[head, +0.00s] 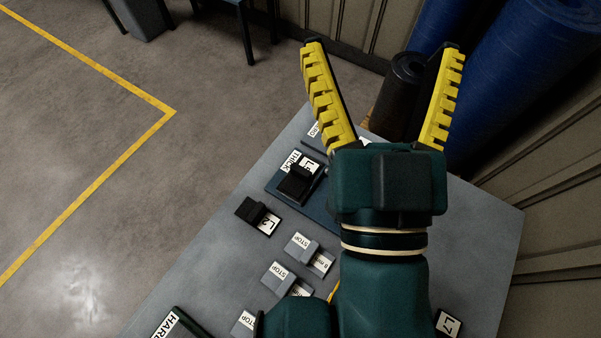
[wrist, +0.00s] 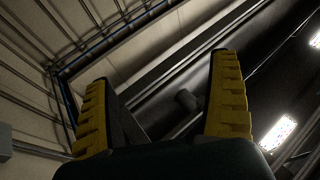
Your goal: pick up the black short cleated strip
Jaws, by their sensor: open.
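Two small black pieces lie on the grey table (head: 221,240), left of my arm in the head view. One black piece (head: 253,212) has a white label reading L2. The other black piece (head: 297,182) sits on a dark blue plate beside a "THICK" label. I cannot tell from their surfaces which is the short cleated strip. My gripper (head: 382,46) is open and empty, its yellow toothed fingers spread wide and raised beyond the table's far end. In the wrist view my gripper (wrist: 161,70) points up at the walls and ceiling, with no strip in sight.
Several grey blocks marked STOP (head: 305,245) stand along the table near my arm. A dark green item (head: 182,322) is at the front left, and an L7 label (head: 447,323) at the front right. Blue rolls (head: 530,70) and a black roll (head: 405,88) stand behind the table. Open floor lies left.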

